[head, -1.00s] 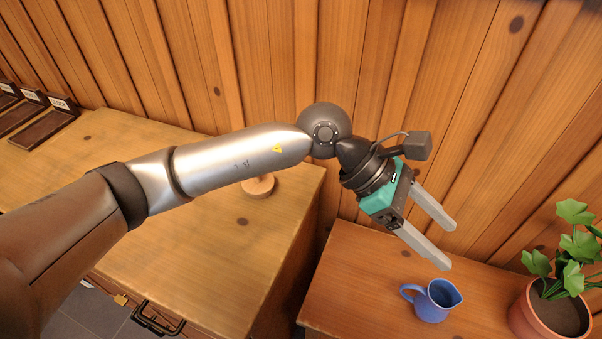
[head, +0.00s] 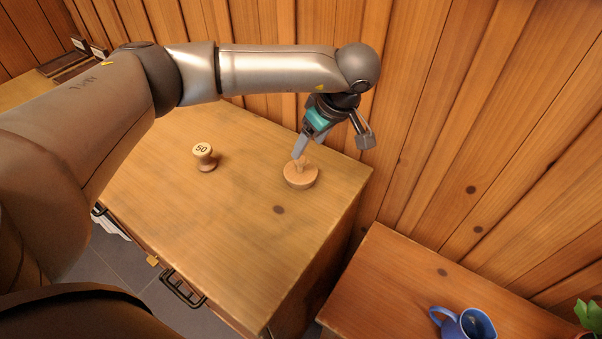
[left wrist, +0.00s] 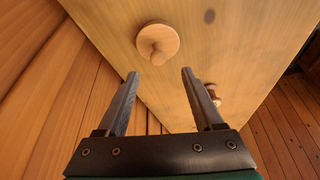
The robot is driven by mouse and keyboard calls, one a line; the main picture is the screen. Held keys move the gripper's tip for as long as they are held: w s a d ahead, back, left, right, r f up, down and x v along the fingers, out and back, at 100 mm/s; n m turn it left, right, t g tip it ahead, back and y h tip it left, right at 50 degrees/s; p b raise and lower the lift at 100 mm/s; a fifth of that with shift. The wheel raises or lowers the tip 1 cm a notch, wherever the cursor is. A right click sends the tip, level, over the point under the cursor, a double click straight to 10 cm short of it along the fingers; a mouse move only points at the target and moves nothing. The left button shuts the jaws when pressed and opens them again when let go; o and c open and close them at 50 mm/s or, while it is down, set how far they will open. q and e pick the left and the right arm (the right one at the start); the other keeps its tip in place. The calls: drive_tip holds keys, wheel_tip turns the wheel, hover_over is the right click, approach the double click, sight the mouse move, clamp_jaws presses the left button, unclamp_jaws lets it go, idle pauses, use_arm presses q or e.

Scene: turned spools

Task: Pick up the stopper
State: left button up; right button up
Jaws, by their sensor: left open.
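The stopper (head: 300,177), a round light-wood disc with a small knob on top, sits upright near the right end of the wooden cabinet top. The left wrist view shows the stopper (left wrist: 158,36) just beyond the fingertips, with its knob lined up between them. My left gripper (head: 300,152) points down at the stopper from the wall side, its fingers close to the knob in the head view. In the left wrist view the left gripper (left wrist: 160,74) is open, with nothing between the fingers. My right gripper is not in view.
A wooden spool marked 50 (head: 204,153) stands left of the stopper. A plank wall (head: 440,110) rises behind. A lower table (head: 400,285) at right holds a blue jug (head: 466,324) and part of a plant (head: 590,315). The cabinet's front top is clear.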

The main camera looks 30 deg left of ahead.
sight(301, 158)
use_arm(q)
drive_tip(key=b+x, duration=0.1)
drive_tip(key=x, duration=0.7)
drive_tip(key=shift+w+f, duration=0.1)
drive_tip(key=shift+f, duration=0.15)
clamp_jaws()
idle(0.3)
